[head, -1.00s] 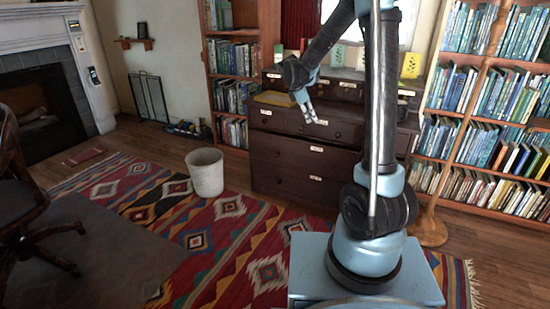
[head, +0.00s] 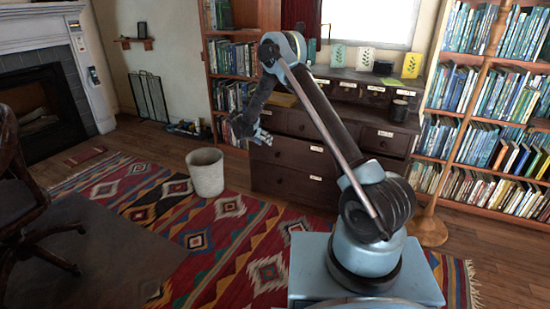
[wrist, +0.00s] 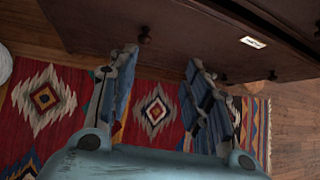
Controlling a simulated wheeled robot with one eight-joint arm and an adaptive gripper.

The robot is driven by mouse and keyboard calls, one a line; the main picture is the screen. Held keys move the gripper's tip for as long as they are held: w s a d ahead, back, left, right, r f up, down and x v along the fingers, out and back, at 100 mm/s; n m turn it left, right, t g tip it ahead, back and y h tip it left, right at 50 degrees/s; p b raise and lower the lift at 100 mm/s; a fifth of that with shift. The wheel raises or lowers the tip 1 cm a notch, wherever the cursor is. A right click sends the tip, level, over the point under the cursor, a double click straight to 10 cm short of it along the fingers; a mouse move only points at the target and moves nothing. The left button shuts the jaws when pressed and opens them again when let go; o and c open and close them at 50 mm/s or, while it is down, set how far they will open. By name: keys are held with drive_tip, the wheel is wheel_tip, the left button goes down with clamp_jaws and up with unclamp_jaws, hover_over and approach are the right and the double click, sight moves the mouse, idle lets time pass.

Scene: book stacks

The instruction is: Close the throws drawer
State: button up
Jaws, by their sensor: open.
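The dark wooden dresser (head: 285,181) stands in the middle back of the head view, with small drawers on top and wide drawers below. Its pale labels are too small to read, so I cannot tell which drawer is the throws drawer. An upper wide drawer front (head: 294,152) seems to stand slightly proud. My gripper (head: 262,137) is in front of the dresser's left part. In the wrist view my gripper (wrist: 163,85) is open and empty, its two fingers apart below a dark drawer front (wrist: 200,45) with round knobs and a label (wrist: 253,42).
A pale waste bin (head: 206,172) stands on the patterned rug (head: 215,220), left of the dresser. Bookshelves (head: 490,120) stand at the right and behind. A wooden chair (head: 20,200) is at the left.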

wheel_tip(320, 180, down, 3)
drive_tip(key=a+n, duration=0.1)
drive_tip(key=a, duration=0.1)
approach(276, 155)
drive_tip(key=x, duration=0.9)
